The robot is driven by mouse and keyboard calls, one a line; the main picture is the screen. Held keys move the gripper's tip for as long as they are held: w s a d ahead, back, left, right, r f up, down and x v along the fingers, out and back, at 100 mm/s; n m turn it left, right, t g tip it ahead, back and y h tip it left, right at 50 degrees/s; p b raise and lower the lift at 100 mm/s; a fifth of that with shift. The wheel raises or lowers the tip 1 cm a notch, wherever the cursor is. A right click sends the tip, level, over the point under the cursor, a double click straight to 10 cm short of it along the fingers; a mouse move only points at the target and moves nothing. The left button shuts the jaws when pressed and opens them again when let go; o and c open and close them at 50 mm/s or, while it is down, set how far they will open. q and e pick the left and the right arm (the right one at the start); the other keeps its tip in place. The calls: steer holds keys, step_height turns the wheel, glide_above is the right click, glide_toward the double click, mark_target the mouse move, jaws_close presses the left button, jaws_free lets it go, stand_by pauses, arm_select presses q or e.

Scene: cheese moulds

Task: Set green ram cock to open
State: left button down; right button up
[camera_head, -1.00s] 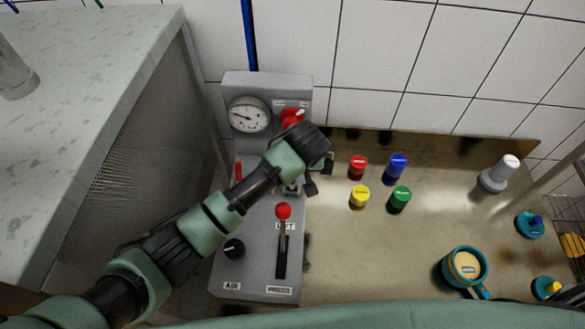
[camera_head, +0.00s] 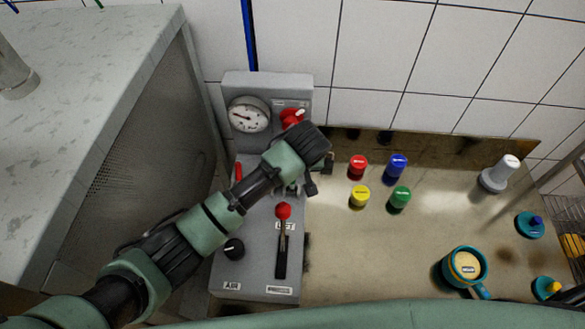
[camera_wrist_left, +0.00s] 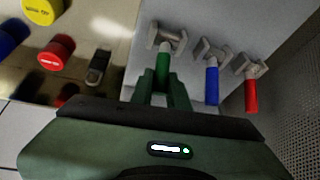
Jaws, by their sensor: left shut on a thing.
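The green ram cock (camera_wrist_left: 163,70) shows in the left wrist view as a green lever on a grey metal fitting. My left gripper (camera_wrist_left: 161,86) is shut on this lever, one finger on each side. The lever points from its fitting toward my gripper. A blue cock (camera_wrist_left: 212,83) and a red cock (camera_wrist_left: 251,95) stand beside it, their levers pointing the same way and free of my gripper. In the head view my left wrist (camera_head: 300,150) covers the middle of the grey press panel (camera_head: 262,215) and mostly hides the cocks. My right gripper is out of view.
The panel carries a pressure gauge (camera_head: 248,115), a red knob (camera_head: 291,117), a red-topped lever (camera_head: 283,212) and a black knob (camera_head: 234,248). Several coloured caps stand right of it, such as the green cap (camera_head: 400,196). A teal mug (camera_head: 463,267) stands farther right.

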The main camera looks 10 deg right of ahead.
arm_select(q)
steer(key=s+t, duration=0.1)
steer(key=t, duration=0.1)
steer(key=shift+s+a+r+t, duration=0.1)
steer(key=shift+s+a+t, duration=0.1)
steer(key=shift+s+t, duration=0.15)
steer(key=shift+s+t+h, duration=0.2)
steer(key=shift+t+h, duration=0.1)
steer(key=shift+t, duration=0.05)
steer(key=shift+s+r+t+b, duration=0.1)
steer(key=shift+r+t+b, duration=0.1)
steer(key=shift+t+b, duration=0.2)
steer(key=c, duration=1.4)
jaws_free()
steer(key=shift+o, duration=0.2)
steer(key=b+v, duration=0.2)
steer(key=v, duration=0.5)
steer(key=shift+s+r, duration=0.2)
steer(key=shift+r, duration=0.1)
